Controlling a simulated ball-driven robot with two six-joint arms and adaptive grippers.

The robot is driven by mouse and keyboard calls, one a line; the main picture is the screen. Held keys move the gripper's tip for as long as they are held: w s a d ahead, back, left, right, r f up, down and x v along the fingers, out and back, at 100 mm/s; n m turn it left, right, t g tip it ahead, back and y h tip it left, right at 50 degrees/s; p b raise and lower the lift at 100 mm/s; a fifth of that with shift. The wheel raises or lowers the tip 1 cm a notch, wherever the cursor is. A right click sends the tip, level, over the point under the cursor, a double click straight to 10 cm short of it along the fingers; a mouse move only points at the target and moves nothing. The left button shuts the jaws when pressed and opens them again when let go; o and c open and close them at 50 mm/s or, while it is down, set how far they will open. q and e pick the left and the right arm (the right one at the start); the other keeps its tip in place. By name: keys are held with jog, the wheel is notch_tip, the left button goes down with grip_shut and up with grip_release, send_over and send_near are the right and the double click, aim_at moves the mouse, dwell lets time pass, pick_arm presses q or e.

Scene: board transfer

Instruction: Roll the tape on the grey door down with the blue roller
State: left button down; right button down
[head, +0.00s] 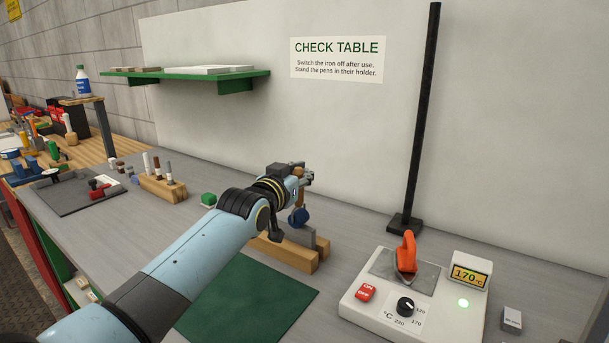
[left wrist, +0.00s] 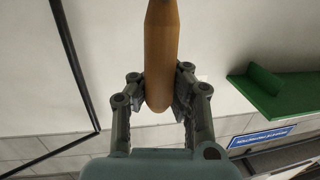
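My left gripper (head: 302,176) is over the back middle of the check table, in front of the white wall. In the left wrist view, the left gripper (left wrist: 162,88) is shut on a wooden handle (left wrist: 161,50). In the head view the blue roller (head: 299,216) hangs below the gripper, its handle mostly hidden by the gripper. The roller is close above a small grey block or plate (head: 304,237) at the wooden bar stand (head: 290,253); I cannot tell whether they touch. I cannot make out a taped grey door for certain. My right gripper is not in view.
An iron (head: 407,254) with an orange handle rests on the white control station (head: 365,298) at the right. A black post (head: 420,130) rises behind it. A green mat (head: 245,300) lies in front.

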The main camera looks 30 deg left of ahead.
pick_arm(q)
jog(key=shift+w+a, duration=0.2)
jog(key=shift+a, duration=0.95)
